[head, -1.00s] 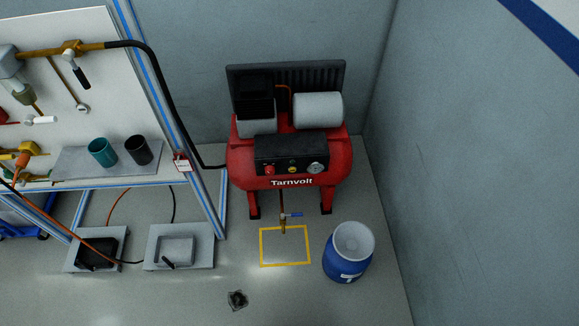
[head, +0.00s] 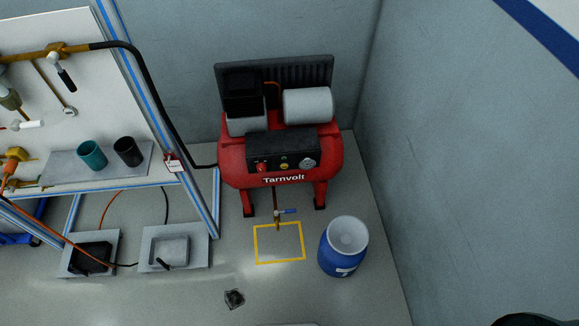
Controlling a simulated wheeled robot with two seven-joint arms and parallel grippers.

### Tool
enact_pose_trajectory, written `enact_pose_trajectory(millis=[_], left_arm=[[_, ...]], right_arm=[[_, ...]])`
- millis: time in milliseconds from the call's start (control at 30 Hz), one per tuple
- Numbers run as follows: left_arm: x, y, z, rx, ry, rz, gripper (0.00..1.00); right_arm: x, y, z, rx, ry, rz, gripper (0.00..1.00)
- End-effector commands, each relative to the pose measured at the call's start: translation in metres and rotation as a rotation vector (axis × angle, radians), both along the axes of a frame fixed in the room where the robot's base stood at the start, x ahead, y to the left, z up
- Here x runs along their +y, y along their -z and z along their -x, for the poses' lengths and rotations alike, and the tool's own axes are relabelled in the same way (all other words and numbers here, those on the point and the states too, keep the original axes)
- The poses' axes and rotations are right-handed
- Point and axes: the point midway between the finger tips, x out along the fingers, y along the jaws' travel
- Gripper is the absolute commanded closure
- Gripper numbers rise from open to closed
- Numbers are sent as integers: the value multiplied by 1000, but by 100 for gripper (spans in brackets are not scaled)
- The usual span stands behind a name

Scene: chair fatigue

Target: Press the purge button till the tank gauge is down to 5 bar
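A red Tarnvolt compressor (head: 235,175) stands on legs against the back wall, with a black motor and a grey cylinder on top. Its black control panel (head: 265,145) faces me. The panel carries a red control (head: 262,167), a small yellow control (head: 284,166) and a round white gauge (head: 307,163). Which control is the purge button I cannot tell, and the gauge reading is too small to read. Neither gripper is in view. A dark rounded shape shows at the bottom right corner, too cut off to identify.
A blue drum (head: 342,262) stands right of a yellow floor square (head: 280,257). A drain valve with a blue handle (head: 287,211) hangs below the tank. A workbench (head: 110,170) with cups and a black hose stands left. A floor drain (head: 234,299) lies in front. The right wall is close.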

Motion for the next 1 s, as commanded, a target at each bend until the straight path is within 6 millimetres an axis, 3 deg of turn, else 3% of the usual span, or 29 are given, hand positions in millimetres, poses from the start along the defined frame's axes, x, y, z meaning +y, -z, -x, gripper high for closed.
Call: enact_pose_trajectory(millis=[67, 200, 1000], left_arm=[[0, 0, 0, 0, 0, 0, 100], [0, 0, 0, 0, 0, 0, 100], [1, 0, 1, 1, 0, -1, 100]], right_arm=[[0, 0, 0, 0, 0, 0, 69], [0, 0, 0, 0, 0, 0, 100], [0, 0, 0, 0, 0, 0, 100]])
